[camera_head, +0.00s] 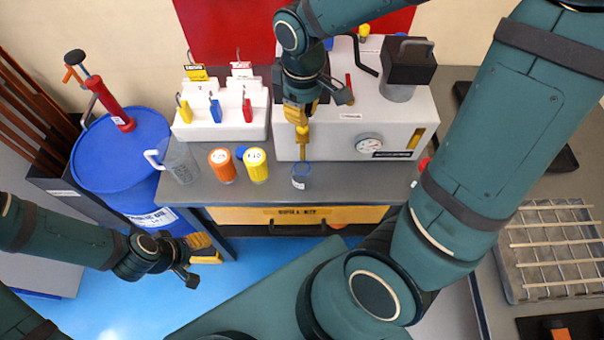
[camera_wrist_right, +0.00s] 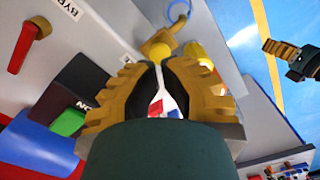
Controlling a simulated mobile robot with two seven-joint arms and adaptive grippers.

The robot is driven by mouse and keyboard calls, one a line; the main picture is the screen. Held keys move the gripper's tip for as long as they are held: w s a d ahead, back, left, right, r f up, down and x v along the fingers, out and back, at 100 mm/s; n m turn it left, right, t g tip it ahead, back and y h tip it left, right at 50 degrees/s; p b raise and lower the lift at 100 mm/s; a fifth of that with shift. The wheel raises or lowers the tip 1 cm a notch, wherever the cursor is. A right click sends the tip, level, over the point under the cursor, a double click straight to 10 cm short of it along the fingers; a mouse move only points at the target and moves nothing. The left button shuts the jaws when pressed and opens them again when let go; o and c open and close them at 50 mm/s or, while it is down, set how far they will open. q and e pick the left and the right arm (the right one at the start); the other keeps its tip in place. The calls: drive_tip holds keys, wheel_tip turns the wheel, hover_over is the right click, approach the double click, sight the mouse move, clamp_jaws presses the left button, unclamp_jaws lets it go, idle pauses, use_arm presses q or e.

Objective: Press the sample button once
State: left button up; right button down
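In the head view the yellow knob and spout (camera_head: 303,148) hang at the front of the white machine (camera_head: 340,110), above a small blue-rimmed jar (camera_head: 300,176). My right gripper (camera_head: 298,112) points down there, its fingertips (camera_wrist_right: 158,64) drawn together with nothing visibly held. I cannot tell whether they touch the knob. My left gripper (camera_head: 203,262) is apart from the machine, over the floor, its fingers seemingly spread and empty.
An orange cup (camera_head: 222,166) and a yellow cup (camera_head: 255,166) stand left of the jar, beside a clear jug (camera_head: 180,162). A white rack (camera_head: 225,125) with coloured tags is behind them. A gauge (camera_head: 369,145) is on the machine front. A blue drum (camera_head: 120,155) stands left.

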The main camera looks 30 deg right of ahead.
drive_tip(key=shift+f, duration=0.2)
idle(0.5)
drive_tip(key=shift+f+b, duration=1.7)
drive_tip(key=shift+f, duration=0.3)
drive_tip(key=shift+r, duration=0.1)
drive_tip(key=shift+r+p, duration=1.85)
drive_tip(key=shift+r, duration=0.25)
wheel_tip(320, 180, up, 6)
drive_tip(key=p, duration=0.5)
